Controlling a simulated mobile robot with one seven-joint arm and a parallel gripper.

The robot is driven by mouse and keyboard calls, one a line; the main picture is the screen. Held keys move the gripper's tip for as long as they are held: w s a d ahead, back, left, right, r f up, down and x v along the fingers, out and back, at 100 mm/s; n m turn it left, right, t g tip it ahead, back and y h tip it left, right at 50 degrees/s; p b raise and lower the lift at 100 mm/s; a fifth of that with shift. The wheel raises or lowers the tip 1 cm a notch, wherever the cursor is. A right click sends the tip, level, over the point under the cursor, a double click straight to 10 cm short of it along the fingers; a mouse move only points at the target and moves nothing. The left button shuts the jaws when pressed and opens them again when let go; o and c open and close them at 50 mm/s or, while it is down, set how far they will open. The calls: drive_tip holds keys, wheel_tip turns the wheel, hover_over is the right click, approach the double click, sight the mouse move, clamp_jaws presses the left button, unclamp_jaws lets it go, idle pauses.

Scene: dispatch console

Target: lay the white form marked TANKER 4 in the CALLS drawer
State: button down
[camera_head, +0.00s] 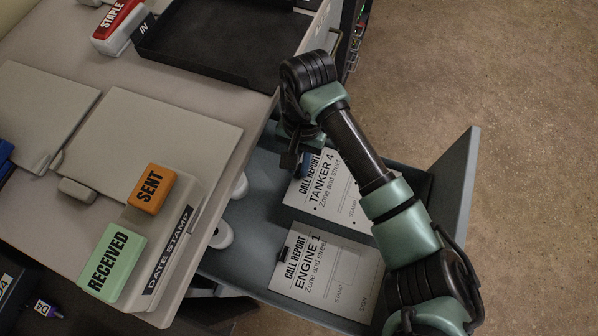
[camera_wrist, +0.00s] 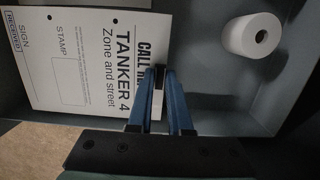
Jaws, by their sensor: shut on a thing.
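The white form marked TANKER 4 (camera_head: 325,190) is inside the outline of the open grey-blue drawer (camera_head: 255,222), and I cannot tell if it rests on the floor. My gripper (camera_head: 305,166) is shut on its heading edge. In the wrist view the blue fingers (camera_wrist: 157,95) close there, and the form (camera_wrist: 75,75) has a blue RECEIVED mark in its SIGN corner. My arm hides part of the form in the head view. No CALLS label shows on the drawer.
A second white form, ENGINE 1 (camera_head: 325,272), lies in the drawer with a black clip. White rolls (camera_head: 222,236) stand at the drawer's desk side; one shows in the wrist view (camera_wrist: 250,36). The desk holds a black IN tray (camera_head: 215,45), orange SENT (camera_head: 151,188) and green RECEIVED (camera_head: 112,262) blocks.

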drive_tip(key=shift+f+b, duration=0.35)
drive_tip(key=shift+f, duration=2.15)
drive_tip(key=shift+f, duration=0.2)
drive_tip(key=c, duration=0.8)
unclamp_jaws()
drive_tip(key=shift+c, duration=0.2)
drive_tip(key=shift+r, duration=0.15)
drive_tip(key=r, duration=0.4)
drive_tip(key=w+r+p, duration=0.1)
drive_tip(key=r, duration=0.6)
drive_tip(key=shift+w+d+r, duration=0.25)
drive_tip(key=shift+w+r, duration=0.1)
drive_tip(key=shift+w, duration=0.05)
drive_tip(key=shift+r, duration=0.15)
drive_tip(key=shift+r, duration=0.1)
